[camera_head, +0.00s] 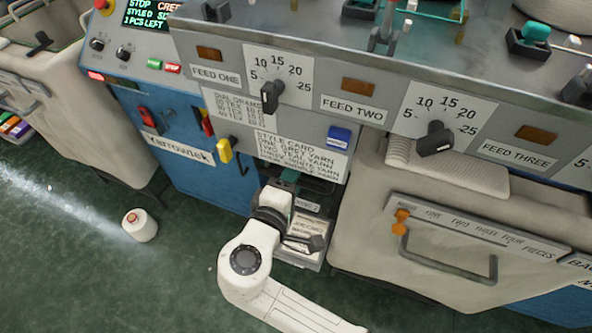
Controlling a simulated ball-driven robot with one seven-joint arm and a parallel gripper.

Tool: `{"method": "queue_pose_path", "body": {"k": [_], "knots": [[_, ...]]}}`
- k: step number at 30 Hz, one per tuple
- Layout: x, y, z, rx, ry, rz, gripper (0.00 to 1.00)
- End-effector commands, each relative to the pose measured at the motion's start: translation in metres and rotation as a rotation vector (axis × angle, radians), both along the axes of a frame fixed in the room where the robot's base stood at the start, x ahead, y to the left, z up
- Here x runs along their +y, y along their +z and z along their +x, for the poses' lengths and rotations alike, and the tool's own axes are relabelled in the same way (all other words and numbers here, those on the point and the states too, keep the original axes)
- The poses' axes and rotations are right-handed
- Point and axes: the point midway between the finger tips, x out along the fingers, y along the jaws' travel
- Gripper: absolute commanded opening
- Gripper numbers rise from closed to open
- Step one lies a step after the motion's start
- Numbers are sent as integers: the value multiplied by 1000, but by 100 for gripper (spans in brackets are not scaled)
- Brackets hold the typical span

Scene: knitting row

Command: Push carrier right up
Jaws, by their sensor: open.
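My gripper (287,179) is at the end of my white arm, in front of the blue and grey knitting machine (195,150). It is below the style card (296,155) and its fingers are small and partly hidden; it is open, and I see nothing held in it. No part is clearly labelled as the carrier. A small upright metal piece (384,38) stands on the machine's top at the upper edge of the view, cut off by the frame. A dark block with a teal top (531,38) sits further right on that top.
Dials for feed one (270,95) and feed two (436,138) line the grey front. A cream cabinet with a handle (445,262) stands close right of my arm. A labelled grey box (303,243) is partly behind my arm.

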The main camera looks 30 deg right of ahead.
Motion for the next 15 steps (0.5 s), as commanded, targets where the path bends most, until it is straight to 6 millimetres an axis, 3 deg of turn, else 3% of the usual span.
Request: {"method": "queue_pose_path", "body": {"k": [14,15], "knots": [[-11,-3,8,-1,0,1,42],[-11,-3,8,-1,0,1,38]]}}
